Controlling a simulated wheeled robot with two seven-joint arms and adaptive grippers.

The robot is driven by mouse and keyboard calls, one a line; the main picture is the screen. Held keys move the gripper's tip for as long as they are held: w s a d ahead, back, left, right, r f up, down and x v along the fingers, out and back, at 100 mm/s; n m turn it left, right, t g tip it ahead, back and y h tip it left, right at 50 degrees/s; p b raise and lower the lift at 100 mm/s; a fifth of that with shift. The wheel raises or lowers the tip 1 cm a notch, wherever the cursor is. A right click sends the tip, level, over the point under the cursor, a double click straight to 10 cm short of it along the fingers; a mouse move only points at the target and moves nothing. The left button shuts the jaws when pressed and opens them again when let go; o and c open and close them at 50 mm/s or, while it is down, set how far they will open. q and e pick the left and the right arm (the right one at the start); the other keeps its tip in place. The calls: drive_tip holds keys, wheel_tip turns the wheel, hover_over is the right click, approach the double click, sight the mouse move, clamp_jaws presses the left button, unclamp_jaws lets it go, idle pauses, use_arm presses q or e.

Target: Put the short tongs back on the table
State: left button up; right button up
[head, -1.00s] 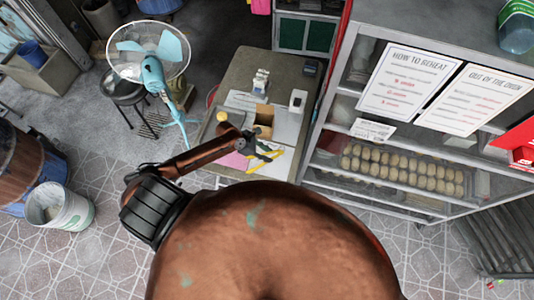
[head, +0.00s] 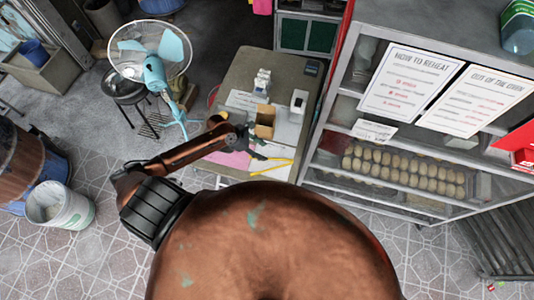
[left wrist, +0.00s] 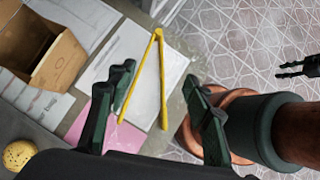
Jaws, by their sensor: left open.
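The short tongs (head: 274,168) are yellow and lie near the front edge of the grey table (head: 245,68). The left wrist view shows the tongs (left wrist: 162,75) as a V with spread legs, over white paper. My left gripper (head: 258,148) is above the table, just beyond the tongs in the head view. Its dark fingers (left wrist: 160,82) are apart, with the tongs showing between them; the gap in height is unclear. A dark gripper (left wrist: 287,69) at the right edge of the left wrist view looks like my right one; its jaw state is unclear.
On the table are an open cardboard box (left wrist: 45,50), a pink sheet (left wrist: 120,132) and a yellow speckled ball (left wrist: 18,155). A glass cabinet with buns (head: 400,170) stands close on the right. A fan (head: 152,60) stands at left.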

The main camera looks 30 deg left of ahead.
use_arm(q)
drive_tip(key=v, duration=0.7)
drive_tip(key=shift+a+r, duration=0.1)
idle(1.0)
